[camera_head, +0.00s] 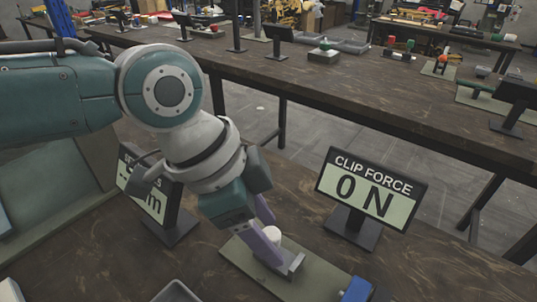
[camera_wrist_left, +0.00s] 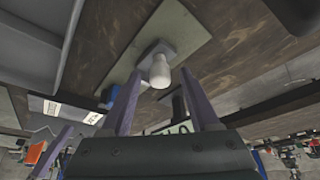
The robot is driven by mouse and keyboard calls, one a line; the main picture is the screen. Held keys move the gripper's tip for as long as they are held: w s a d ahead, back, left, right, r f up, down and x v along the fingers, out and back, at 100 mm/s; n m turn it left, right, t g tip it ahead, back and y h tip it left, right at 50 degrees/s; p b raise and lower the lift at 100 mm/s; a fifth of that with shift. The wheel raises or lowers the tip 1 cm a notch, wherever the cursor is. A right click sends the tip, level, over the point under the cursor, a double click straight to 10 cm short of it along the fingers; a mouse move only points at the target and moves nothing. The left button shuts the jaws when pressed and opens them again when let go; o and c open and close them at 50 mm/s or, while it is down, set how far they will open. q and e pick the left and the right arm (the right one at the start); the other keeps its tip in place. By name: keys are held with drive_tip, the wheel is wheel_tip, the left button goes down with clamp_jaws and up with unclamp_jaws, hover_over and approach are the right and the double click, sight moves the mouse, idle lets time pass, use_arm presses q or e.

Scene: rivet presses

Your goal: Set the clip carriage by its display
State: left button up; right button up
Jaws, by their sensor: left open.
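The clip force display (camera_head: 372,190) stands on a black stand at the right and reads "CLIP FORCE 0 N". A white knob (camera_head: 273,233) rises from a grey block (camera_head: 296,264) on a flat grey-green plate (camera_head: 318,284); this looks like the clip carriage. My left gripper (camera_head: 275,242) is open, its purple fingers on either side of the knob in the head view. In the left wrist view the knob (camera_wrist_left: 160,72) shows between the fingertips, with gaps at both sides. How deep it sits between them I cannot tell. My right gripper is not in view.
A second display (camera_head: 150,190), partly hidden by my left arm, shows a reading ending in "m". A blue part (camera_head: 357,290) is at the plate's near right end. A grey tray edge (camera_head: 175,291) shows at the bottom. Other benches stand behind, across a floor gap.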

use_arm(q)
drive_tip(key=shift+c, duration=0.3)
clamp_jaws()
idle(1.1)
